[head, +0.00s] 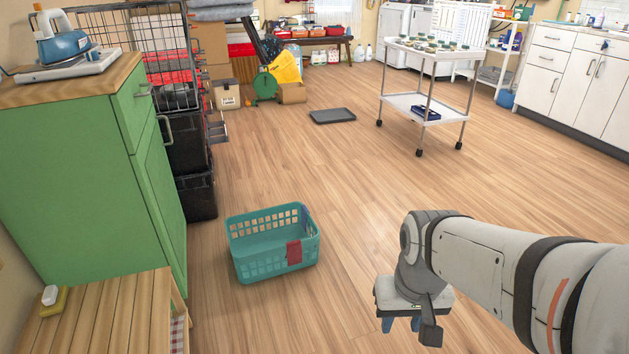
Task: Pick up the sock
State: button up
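A small red piece (294,251) lies flat against the front right side of a teal laundry basket (250,266), below its rim. It may be the sock or a tag; I cannot tell which. No other sock-like thing is clear in view. My gripper (401,325) points down above the floor at the lower right, apart from the basket. Its two blue fingers are spread with nothing seen between them.
A green cabinet (90,180) with an iron (60,45) on top and a slatted wooden bench (95,315) stand at the left. A white cart (435,52) and a grey tray (332,116) are farther back. The middle floor is clear.

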aim_at(294, 248)
jog(key=z, duration=0.35)
jog(key=i, duration=1.8)
jog(key=u, duration=0.45)
jog(key=k, duration=0.7)
jog(key=u, duration=0.15)
jog(key=i, duration=0.7)
jog(key=z, duration=0.05)
